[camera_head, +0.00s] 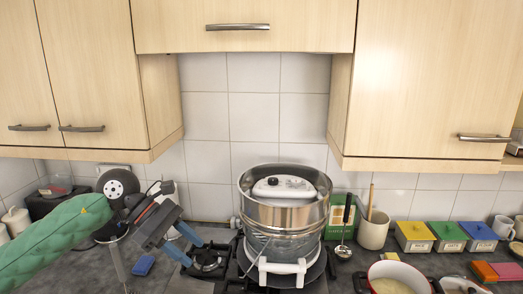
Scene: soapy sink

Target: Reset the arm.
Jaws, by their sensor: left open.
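My left arm comes in from the left in a green sleeve. Its grey gripper with blue fingers (184,244) is open and empty, over the counter beside the hob. It is to the left of a large steel pot (285,222) and apart from it. My right gripper is not in view.
A white object with a dark knob (284,187) sits in the pot's top. Colored boxes (413,237), a utensil crock (373,231) and a red-rimmed pan (398,276) stand on the right. Wall cabinets (430,75) hang above.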

